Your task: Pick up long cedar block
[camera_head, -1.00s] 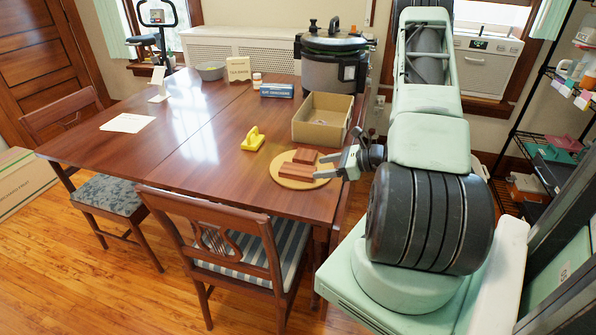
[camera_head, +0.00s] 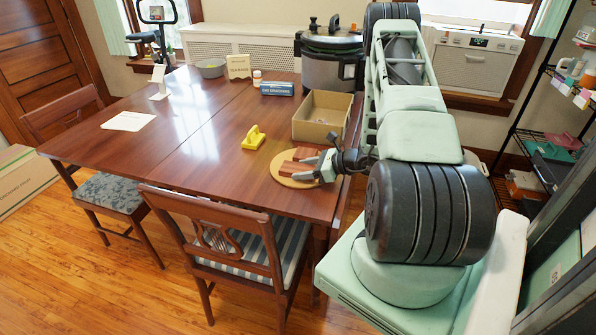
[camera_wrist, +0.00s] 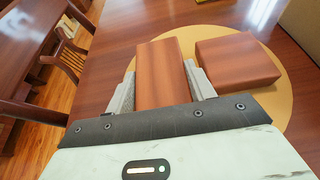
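The long cedar block (camera_head: 293,168) lies on a round tan board (camera_head: 281,175) near the table's right end. In the wrist view, the long cedar block (camera_wrist: 160,72) reaches in between the two fingers of my gripper (camera_wrist: 163,88). The fingers are spread, one on each side of it; a small gap shows at the left finger, and contact on the right is unclear. The block's near end is hidden by the gripper body. In the head view my gripper (camera_head: 325,167) is low over the board's right side. A shorter cedar block (camera_wrist: 237,62) lies just to the right.
An open cardboard box (camera_head: 320,117) stands behind the board. A yellow handled object (camera_head: 253,138) sits to the left. A chair (camera_head: 215,225) stands at the near table edge. The table's left half is mostly clear.

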